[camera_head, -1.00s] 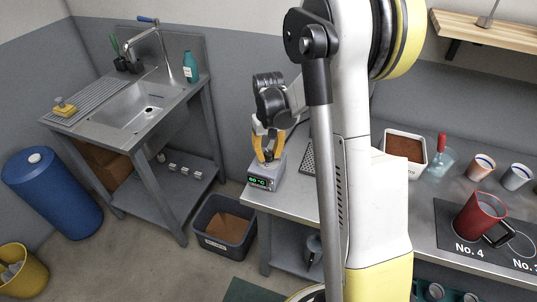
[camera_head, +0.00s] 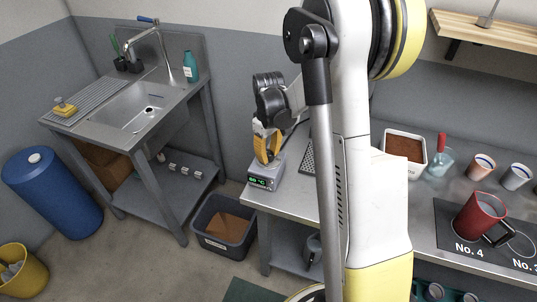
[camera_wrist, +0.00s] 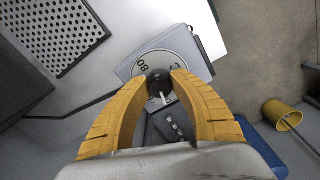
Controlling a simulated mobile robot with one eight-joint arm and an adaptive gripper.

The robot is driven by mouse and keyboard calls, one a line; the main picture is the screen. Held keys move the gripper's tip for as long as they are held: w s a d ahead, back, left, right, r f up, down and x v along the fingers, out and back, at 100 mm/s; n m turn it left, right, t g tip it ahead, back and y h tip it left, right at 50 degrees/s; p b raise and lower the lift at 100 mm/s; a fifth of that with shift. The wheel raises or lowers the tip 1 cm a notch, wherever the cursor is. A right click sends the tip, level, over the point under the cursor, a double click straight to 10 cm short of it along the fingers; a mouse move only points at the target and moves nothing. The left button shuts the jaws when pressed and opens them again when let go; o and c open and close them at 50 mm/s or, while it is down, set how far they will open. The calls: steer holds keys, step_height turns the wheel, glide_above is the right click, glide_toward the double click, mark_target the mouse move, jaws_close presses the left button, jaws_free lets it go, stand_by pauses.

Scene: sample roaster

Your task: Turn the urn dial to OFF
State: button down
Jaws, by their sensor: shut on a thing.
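The urn (camera_head: 264,181) is a small grey unit with a lit green display, at the left end of the steel counter. In the wrist view, its top carries a pale round scale (camera_wrist: 181,44) with an "80" mark and other marks partly covered. The dark dial knob (camera_wrist: 160,84) sits at its centre, with a white pointer towards the lower right of the picture. My gripper (camera_wrist: 161,80) has its yellow fingers closed on either side of the knob. In the head view, my gripper (camera_head: 267,160) is right above the urn, and the knob is hidden.
A perforated tray (camera_head: 307,158) lies just right of the urn. A dark bin (camera_head: 224,240) stands on the floor by the counter's left end. A red mug (camera_head: 478,215), cups and a tub of brown grounds (camera_head: 405,148) are farther right. A sink (camera_head: 130,110) is at left.

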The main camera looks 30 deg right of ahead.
mark_target(269, 153)
steer(key=c, duration=1)
jaws_free()
steer(key=shift+c, duration=0.2)
step_height(269, 153, up, 12)
